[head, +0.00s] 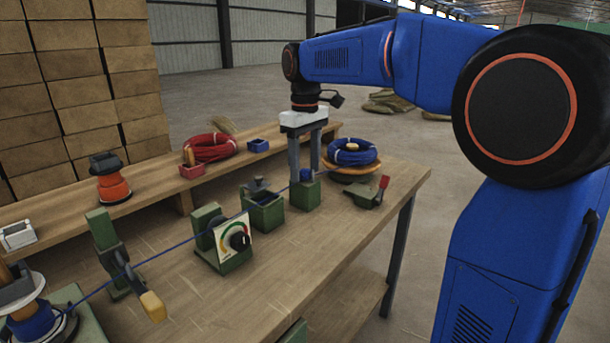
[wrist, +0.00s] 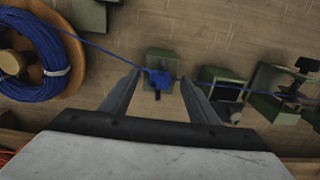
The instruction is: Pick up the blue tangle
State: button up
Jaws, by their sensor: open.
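The blue tangle (wrist: 159,79) is a small knot in the blue line, on top of a green block (wrist: 161,56) in the wrist view. In the head view the tangle (head: 306,175) shows between the fingers, over the green block (head: 306,195). My gripper (head: 306,180) is open and points down, with one finger on each side of the tangle. In the wrist view my gripper (wrist: 157,82) has its fingertips spread to the left and right of the knot, with gaps on both sides. I cannot tell the exact fingertip height.
A blue coil (head: 352,153) lies on a round wooden stand at the right. The blue line runs past a green box (head: 264,212), a dial gauge (head: 234,240) and a lever post (head: 112,260) to a spool (head: 38,318). A red coil (head: 210,148) lies on the raised shelf.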

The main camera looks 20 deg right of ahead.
jog(key=shift+f, duration=0.3)
jog(key=shift+c, duration=0.6)
jog(key=c, duration=1)
jog(key=shift+r, duration=0.15)
